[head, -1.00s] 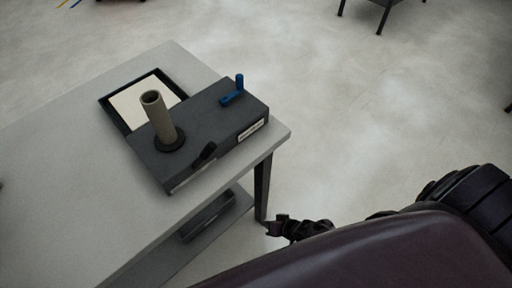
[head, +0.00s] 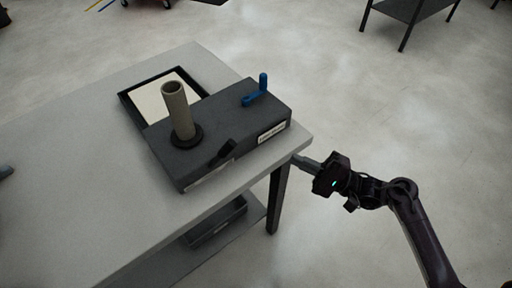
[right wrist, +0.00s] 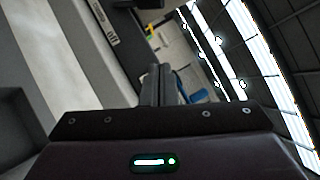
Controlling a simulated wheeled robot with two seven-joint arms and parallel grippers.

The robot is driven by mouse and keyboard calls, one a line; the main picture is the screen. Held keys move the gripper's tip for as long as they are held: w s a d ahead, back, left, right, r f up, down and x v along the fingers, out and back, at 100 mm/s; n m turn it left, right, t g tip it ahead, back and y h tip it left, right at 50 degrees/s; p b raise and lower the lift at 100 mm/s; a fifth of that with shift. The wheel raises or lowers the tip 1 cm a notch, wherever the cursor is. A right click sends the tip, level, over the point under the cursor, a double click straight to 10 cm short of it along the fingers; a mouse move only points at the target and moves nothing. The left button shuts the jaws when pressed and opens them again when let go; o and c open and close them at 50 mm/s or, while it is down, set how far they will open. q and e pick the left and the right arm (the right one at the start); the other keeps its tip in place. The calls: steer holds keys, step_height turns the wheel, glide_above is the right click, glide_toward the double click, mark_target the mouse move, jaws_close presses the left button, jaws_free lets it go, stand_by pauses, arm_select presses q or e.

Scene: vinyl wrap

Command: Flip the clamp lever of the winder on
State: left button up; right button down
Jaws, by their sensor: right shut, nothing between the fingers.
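The winder (head: 225,125) is a dark grey box on the table, with a cardboard tube (head: 176,108) upright on its round base and a blue crank handle (head: 257,92) on top. A small black lever (head: 224,153), which looks like the clamp lever, sits at the winder's front edge, tilted up. My right gripper (head: 298,160) is shut and empty, just off the table's right corner, apart from the winder. Its closed fingers show in the right wrist view (right wrist: 155,85). At the left edge of the head view a small grey tip (head: 5,171) may be my left gripper; its jaws cannot be made out.
The grey table (head: 90,190) has a clear top left of the winder. A black tray (head: 128,101) with a pale sheet lies behind the winder. A dark bin (head: 217,221) sits on the lower shelf. Open floor lies to the right.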

mark_target(223, 154)
steer(key=shift+s+r+g, duration=0.2)
steer(key=shift+r+g, duration=0.1)
steer(key=shift+r, duration=0.2)
steer(key=p+x, duration=0.2)
steer(key=x, duration=0.7)
steer(key=shift+w+a+r, duration=0.1)
steer(key=shift+a+r, duration=0.2)
steer(key=shift+a, duration=0.05)
steer(key=a, duration=0.1)
steer(key=s+a+r+p, duration=0.1)
steer(key=a+p, duration=0.1)
steer(key=shift+s+a+r, duration=0.25)
steer(key=shift+r, duration=0.1)
